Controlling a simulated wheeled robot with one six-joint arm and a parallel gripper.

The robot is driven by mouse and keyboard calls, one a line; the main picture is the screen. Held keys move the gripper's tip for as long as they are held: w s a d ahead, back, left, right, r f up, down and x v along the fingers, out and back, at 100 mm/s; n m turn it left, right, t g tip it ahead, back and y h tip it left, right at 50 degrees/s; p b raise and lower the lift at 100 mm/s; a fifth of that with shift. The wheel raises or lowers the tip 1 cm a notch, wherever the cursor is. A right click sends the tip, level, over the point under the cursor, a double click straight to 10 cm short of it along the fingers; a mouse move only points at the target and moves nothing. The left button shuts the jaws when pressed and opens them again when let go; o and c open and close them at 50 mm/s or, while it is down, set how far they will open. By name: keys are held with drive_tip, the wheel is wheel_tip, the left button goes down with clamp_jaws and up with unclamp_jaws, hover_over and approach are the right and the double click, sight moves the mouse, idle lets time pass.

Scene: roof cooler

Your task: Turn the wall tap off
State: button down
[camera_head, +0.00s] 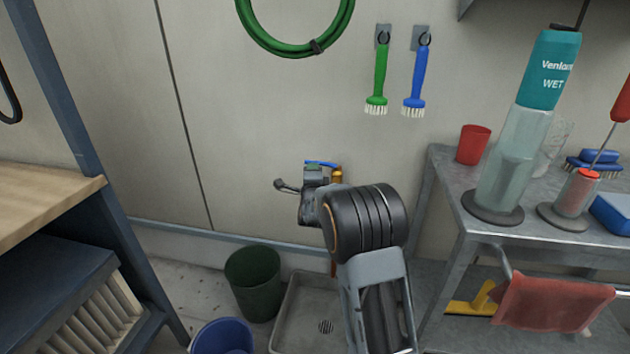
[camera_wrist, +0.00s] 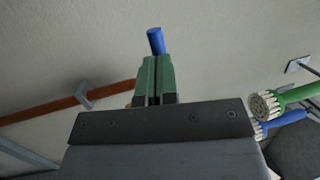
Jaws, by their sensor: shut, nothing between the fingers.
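The wall tap has a brass body (camera_head: 337,174) and a blue lever (camera_head: 318,162), low on the wall in the head view; my arm hides much of it. The lever appears roughly level there. My gripper (camera_head: 312,168) is right by the lever, its fingers shut with nothing between them. In the wrist view the green fingertips of my gripper (camera_wrist: 155,62) are together, and the blue end of the lever (camera_wrist: 156,40) shows just beyond them. I cannot tell whether they touch.
A copper pipe (camera_wrist: 55,107) runs along the wall. Below are a floor basin with a drain (camera_head: 290,325), a dark green bucket (camera_head: 253,283) and a blue bucket (camera_head: 222,338). A metal table (camera_head: 450,190) stands right, and a wooden-topped bench (camera_head: 45,190) left.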

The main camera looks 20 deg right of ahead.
drive_tip(key=shift+w+r, duration=0.1)
drive_tip(key=shift+r, duration=0.1)
idle(0.3)
